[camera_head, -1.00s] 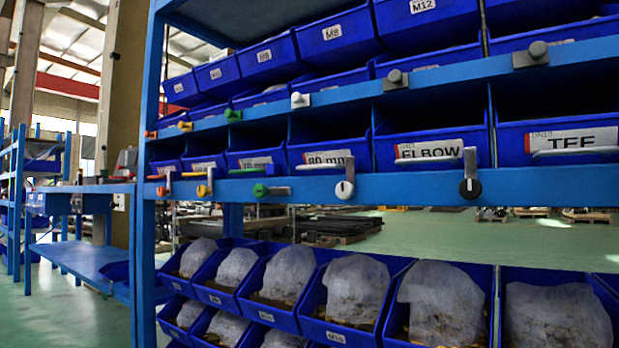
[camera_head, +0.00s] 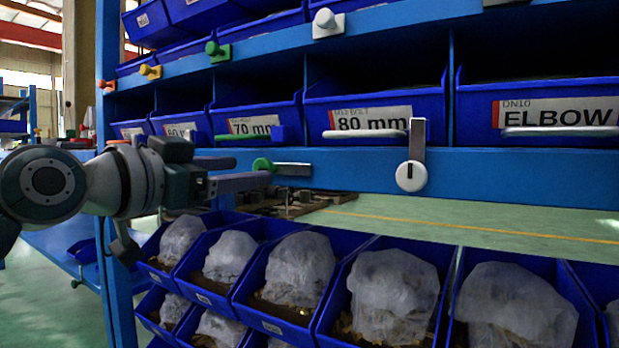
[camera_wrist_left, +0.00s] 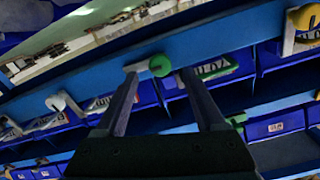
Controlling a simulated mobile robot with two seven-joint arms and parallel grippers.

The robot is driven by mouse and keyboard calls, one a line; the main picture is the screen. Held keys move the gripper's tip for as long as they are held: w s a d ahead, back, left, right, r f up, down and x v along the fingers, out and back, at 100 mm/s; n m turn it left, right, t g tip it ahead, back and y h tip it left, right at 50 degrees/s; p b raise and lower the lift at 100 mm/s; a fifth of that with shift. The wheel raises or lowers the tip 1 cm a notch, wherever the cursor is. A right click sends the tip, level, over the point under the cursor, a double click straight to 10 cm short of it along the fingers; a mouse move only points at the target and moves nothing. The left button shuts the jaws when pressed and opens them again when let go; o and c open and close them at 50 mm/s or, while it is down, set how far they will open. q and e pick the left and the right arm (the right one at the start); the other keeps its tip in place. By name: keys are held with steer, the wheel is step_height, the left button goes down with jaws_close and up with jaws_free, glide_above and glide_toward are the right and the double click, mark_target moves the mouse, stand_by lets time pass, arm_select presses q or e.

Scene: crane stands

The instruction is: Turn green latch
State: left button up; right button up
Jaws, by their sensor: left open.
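The green latch (camera_head: 263,164) is a round green knob with a grey lever, on the blue rail below the "70 mm" bin. Its lever lies level and points right in the head view. My left gripper (camera_head: 252,174) reaches in from the left, its fingers pointing at the latch. In the left wrist view the open fingers (camera_wrist_left: 160,76) stand either side of the green knob (camera_wrist_left: 161,66), with the lever near the left fingertip. I cannot tell whether they touch. My right gripper is not in view.
A white latch (camera_head: 411,176) with an upright lever is right on the same rail. Bins (camera_head: 297,270) with bagged parts lie below, with a gap between.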

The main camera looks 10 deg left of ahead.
mark_target(260, 169)
arm_select(q)
steer(key=shift+b+x, duration=0.5)
steer(key=shift+x, duration=1.45)
steer(key=shift+c, duration=0.4)
jaws_close()
